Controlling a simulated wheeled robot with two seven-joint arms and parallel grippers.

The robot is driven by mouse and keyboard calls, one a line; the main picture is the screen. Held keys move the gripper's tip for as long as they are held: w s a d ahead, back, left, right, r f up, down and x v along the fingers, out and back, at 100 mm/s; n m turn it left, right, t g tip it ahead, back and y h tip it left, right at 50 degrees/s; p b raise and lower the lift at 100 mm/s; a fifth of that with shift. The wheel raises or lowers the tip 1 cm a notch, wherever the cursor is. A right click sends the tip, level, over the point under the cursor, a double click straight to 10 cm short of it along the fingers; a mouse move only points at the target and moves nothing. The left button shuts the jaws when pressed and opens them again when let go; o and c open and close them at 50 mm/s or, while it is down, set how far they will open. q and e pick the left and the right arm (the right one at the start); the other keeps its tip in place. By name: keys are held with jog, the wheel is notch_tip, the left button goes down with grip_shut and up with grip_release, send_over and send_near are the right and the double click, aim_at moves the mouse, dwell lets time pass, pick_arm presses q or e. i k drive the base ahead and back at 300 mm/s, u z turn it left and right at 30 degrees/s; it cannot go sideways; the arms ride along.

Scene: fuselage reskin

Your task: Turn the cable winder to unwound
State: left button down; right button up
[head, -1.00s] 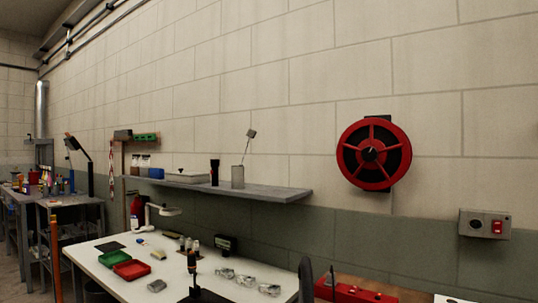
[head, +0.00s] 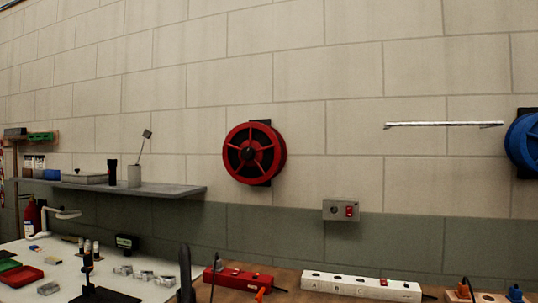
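A red cable winder (head: 254,153), a round spoked reel on a dark bracket, is fixed to the block wall near the middle of the head view. A second winder, blue (head: 525,146), is on the wall at the right edge and is partly cut off. I cannot tell from this distance whether either winder is wound or unwound. Neither of my grippers shows in the head view.
A wall shelf (head: 150,188) holds small items at left. Below it, a white table (head: 75,275) carries trays and goggles. A wooden bench (head: 330,297) with a red box (head: 237,280) and a white socket strip (head: 360,285) runs to the right. A switch box (head: 341,210) is on the wall.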

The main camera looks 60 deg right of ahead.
aim_at(248, 153)
jog(key=k, duration=0.45)
jog(key=z, duration=0.75)
